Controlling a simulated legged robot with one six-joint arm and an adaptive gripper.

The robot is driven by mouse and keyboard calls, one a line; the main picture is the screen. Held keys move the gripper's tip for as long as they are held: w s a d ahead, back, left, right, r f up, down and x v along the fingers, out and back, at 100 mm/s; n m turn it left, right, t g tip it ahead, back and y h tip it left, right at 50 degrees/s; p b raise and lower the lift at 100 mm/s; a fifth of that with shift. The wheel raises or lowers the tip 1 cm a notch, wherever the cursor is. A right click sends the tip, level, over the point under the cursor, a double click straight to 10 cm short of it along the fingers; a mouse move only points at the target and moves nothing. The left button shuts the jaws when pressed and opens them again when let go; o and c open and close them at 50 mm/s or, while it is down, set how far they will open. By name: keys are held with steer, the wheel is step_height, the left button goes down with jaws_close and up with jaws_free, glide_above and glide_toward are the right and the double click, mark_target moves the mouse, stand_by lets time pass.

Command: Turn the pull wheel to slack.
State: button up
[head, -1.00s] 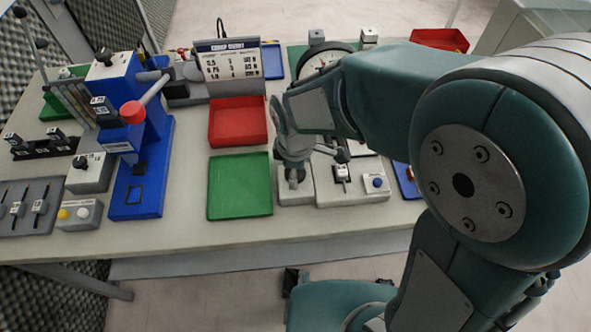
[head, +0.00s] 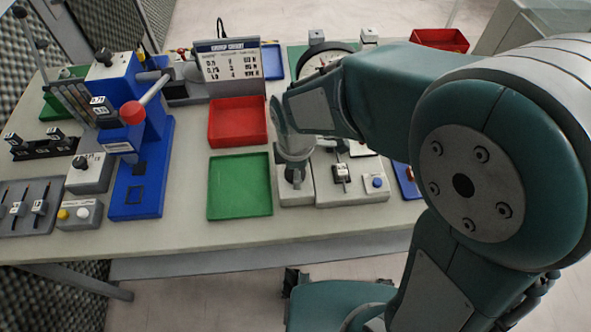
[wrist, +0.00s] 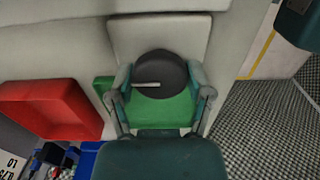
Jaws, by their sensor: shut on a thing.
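The pull wheel (wrist: 162,68) is a dark round knob with a white pointer line, seen from above in the wrist view. The line points to the left there. My gripper (wrist: 162,92) has one finger on each side of the wheel and is shut on it. In the head view my gripper (head: 294,158) points down over a small grey block (head: 296,195) at the table's front. The wheel is mostly hidden there by my gripper. Any markings around the wheel cannot be read.
A green tray (head: 239,186) lies just left of my gripper, with a red tray (head: 238,122) behind it. A grey box with a blue button (head: 375,183) stands close on the right. A chart stand (head: 229,60) and a blue machine with a red-knobbed lever (head: 133,112) stand further left.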

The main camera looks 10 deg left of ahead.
steer(key=o, duration=1.1)
steer(key=shift+w+a+r, duration=0.1)
steer(key=shift+w+a, duration=0.05)
steer(key=shift+o, duration=0.2)
steer(key=shift+r, duration=0.2)
step_height(320, 180, up, 11)
steer(key=shift+r, duration=0.15)
steer(key=s+d+r+m+t, duration=0.2)
steer(key=s+d+m, duration=0.2)
steer(key=d+m, duration=0.6)
steer(key=s+d+r+m+t, duration=0.3)
steer(key=s+d+m, duration=0.1)
steer(key=d+m, duration=0.6)
steer(key=shift+s+d+r+m+t, duration=0.15)
steer(key=shift+s+d+m+t, duration=0.15)
steer(key=shift+m, duration=0.1)
